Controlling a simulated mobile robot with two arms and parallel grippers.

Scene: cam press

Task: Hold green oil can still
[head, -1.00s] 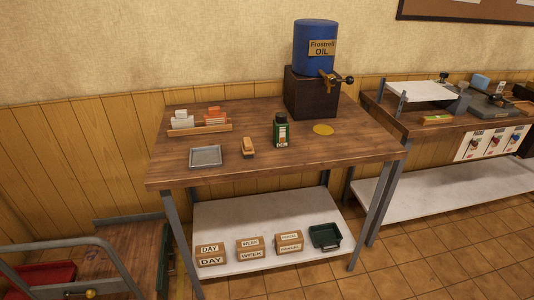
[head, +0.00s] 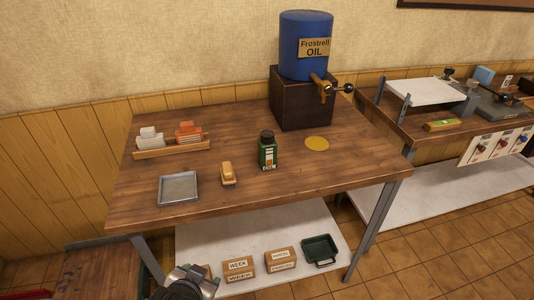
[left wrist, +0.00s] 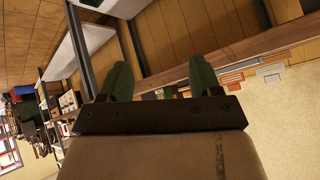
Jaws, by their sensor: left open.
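The green oil can (head: 267,151) stands upright on the wooden table, with a dark cap and a pale label. It stands in front of the dark stand of the blue oil drum (head: 305,45) and left of a round yellow disc (head: 317,143). Nothing touches the can. My left gripper (left wrist: 162,82) shows in the left wrist view, its two green fingers apart and nothing between them. A part of my arm shows at the bottom edge of the head view, below the tabletop and well away from the can. My right gripper is in neither view.
Labelled boxes and a green bin (head: 320,249) sit on the lower shelf. A second bench stands right.

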